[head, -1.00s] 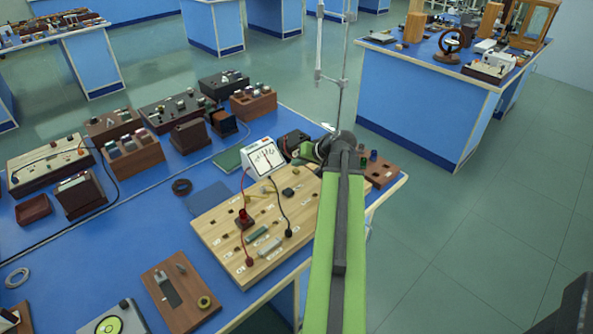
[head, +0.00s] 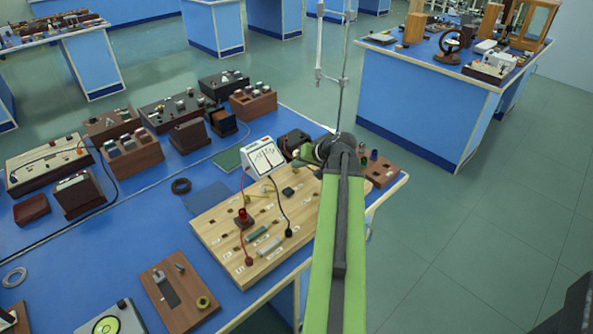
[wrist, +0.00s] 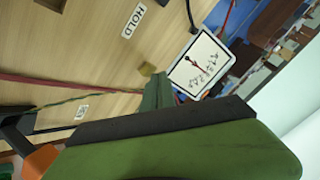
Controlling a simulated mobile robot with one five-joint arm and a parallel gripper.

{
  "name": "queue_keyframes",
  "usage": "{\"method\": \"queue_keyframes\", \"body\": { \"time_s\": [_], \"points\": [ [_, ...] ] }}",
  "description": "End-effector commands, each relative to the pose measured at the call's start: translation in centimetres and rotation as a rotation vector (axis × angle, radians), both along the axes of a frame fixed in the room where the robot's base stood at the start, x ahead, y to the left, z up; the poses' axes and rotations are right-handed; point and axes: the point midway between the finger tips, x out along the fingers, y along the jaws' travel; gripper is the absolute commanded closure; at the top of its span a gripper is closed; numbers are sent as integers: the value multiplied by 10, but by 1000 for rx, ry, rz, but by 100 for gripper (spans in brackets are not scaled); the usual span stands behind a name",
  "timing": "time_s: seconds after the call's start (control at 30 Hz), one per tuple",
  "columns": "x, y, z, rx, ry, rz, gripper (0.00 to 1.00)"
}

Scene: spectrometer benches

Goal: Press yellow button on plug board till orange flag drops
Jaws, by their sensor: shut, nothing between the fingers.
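The plug board (head: 215,222) is a pale wooden board with sockets, leads and labels on the blue bench. It fills the upper left of the wrist view (wrist: 70,60). A small dull-yellow block (wrist: 147,69) stands on it below the HOLD label; it may be the yellow button. My gripper (wrist: 157,95) is shut and empty, its green tip appearing just beside that block; contact cannot be told. In the head view my gripper (head: 303,157) is partly hidden by my arm, over the board's far right end. An orange piece (wrist: 42,158) shows at lower left; I cannot tell whether it is the flag.
A white meter (head: 263,155) stands behind the board, close to my gripper. Red and black leads arch over the board. A small brown board with coloured knobs (head: 382,170) lies right of my arm. Wooden boxes (head: 133,153) and instruments fill the bench's left.

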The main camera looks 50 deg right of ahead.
Motion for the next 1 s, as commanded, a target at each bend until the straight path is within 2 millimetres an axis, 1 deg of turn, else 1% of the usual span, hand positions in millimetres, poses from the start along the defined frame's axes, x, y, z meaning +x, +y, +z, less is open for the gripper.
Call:
{"method": "queue_keyframes", "body": {
  "time_s": [0.5, 0.77, 0.87, 1.0],
  "points": [
    [0, 0, -7, 0, 0, 0, 100],
    [0, 0, -6, 0, 0, 0, 100],
    [0, 0, -3, -1, 1, -1, 100],
    [0, 0, 5, 0, 1, -1, 100]
  ]
}}
